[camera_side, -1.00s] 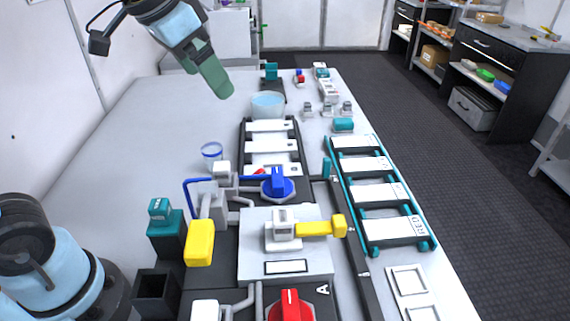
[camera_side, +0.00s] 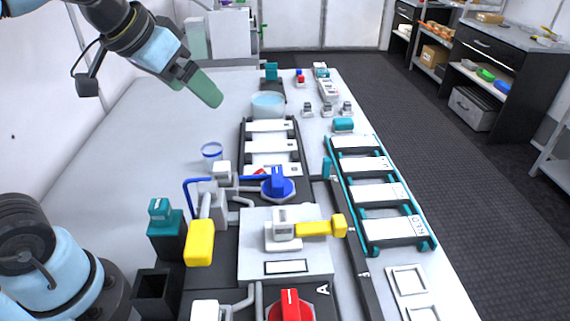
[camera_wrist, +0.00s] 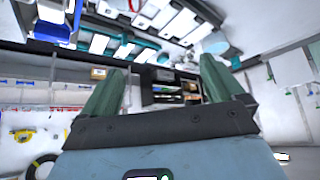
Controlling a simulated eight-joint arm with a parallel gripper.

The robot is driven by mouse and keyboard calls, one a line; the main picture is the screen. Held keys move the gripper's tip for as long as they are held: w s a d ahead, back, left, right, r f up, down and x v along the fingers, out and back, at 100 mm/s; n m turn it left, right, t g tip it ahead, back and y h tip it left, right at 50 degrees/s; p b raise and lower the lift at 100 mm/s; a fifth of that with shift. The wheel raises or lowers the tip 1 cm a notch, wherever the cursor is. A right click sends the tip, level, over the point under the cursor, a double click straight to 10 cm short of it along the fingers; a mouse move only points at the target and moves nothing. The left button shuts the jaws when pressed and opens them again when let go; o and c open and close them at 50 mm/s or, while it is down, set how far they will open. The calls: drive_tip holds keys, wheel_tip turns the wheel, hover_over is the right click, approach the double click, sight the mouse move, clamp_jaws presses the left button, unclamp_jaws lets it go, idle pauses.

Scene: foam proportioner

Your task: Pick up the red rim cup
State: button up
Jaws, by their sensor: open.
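I cannot make out a cup with a red rim in either view. A small clear cup with a blue rim (camera_side: 211,152) stands upright on the white table, left of the dark rack. A small red thing (camera_side: 259,171) shows at the rack's near end, partly hidden behind the blue valve; I cannot tell what it is. My gripper (camera_side: 205,92) is raised above the table, up and left of the rack, pointing down to the right. In the wrist view its two green fingers (camera_wrist: 160,80) are spread apart with nothing between them.
A wide bowl (camera_side: 268,105) stands behind the dark rack (camera_side: 271,135). A blue-handled valve (camera_side: 277,184), yellow levers (camera_side: 200,243) and a red knob (camera_side: 290,305) stick up nearer. A teal rack (camera_side: 372,193) lies right. The table's left part (camera_side: 130,135) is mostly clear.

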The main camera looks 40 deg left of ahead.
drive_tip(key=shift+c, duration=0.9)
drive_tip(key=w+d+f+n+g+h, duration=0.1)
drive_tip(key=w+f+n+g, duration=0.1)
drive_tip(key=f+n, duration=0.3)
drive_tip(key=w+f+n+g+h, duration=0.2)
drive_tip(key=f+n, duration=0.4)
drive_tip(key=n, duration=0.3)
drive_tip(key=w+d+f+n+g+h, duration=0.1)
drive_tip(key=w+f+n+g, duration=0.3)
drive_tip(key=w+f+n, duration=0.1)
drive_tip(key=shift+w+d+f+n+h, duration=0.1)
drive_tip(key=shift+d+f+n+h, duration=0.1)
drive_tip(key=shift+f+n, duration=0.25)
drive_tip(key=shift+d+f+n+h, duration=0.15)
drive_tip(key=shift+f+n+h, duration=0.1)
drive_tip(key=shift+n, duration=0.3)
drive_tip(key=shift+d+x, duration=0.2)
drive_tip(key=shift+x, duration=2.45)
drive_tip(key=shift+w+r, duration=0.1)
